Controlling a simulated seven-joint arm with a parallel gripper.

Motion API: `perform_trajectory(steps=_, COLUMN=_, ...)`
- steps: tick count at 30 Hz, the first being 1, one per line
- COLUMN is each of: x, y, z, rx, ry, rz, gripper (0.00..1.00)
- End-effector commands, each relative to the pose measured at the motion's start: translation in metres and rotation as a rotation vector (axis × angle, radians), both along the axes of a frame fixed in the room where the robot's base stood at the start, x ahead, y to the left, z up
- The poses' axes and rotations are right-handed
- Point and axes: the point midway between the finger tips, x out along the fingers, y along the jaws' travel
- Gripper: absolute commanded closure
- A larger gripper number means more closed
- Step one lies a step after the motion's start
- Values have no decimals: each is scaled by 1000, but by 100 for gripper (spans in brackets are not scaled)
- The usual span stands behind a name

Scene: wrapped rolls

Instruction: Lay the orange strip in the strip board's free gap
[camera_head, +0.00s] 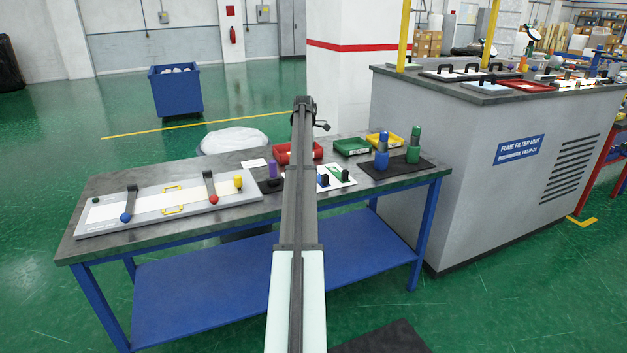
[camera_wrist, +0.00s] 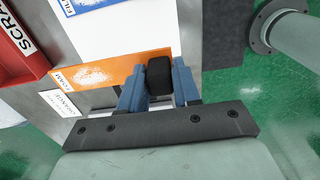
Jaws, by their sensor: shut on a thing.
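My gripper (camera_wrist: 159,82) has its two blue fingers closed on the black block-shaped knob (camera_wrist: 159,70) at the right end of the orange strip. The orange strip (camera_wrist: 122,74) carries a FOAM label and a white patch. It spans left of the fingers in the wrist view; whether it touches what is below, I cannot tell. A white surface, seemingly the strip board (camera_wrist: 112,38), lies beyond it, with a blue strip (camera_wrist: 92,4) at the top edge. In the head view the strip board (camera_head: 345,182) is partly behind my arm, and the orange strip cannot be made out.
A red SCRAP bin (camera_wrist: 20,45) is close on the left in the wrist view. In the head view, a dark mat (camera_head: 398,167) with blue and green-topped items stands right of the board. Green (camera_head: 351,147) and yellow bins are behind; a long board (camera_head: 160,200) lies left.

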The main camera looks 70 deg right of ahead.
Motion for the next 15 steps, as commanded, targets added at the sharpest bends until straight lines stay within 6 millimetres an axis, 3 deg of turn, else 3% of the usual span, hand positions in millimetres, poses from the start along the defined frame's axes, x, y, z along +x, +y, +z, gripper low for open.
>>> perform_trajectory(steps=9, x=0, y=1, z=-46, rx=2, ry=1, rz=2, gripper=100)
perform_trajectory(steps=15, x=0, y=0, z=-62, rx=0, ry=0, rz=1, gripper=100)
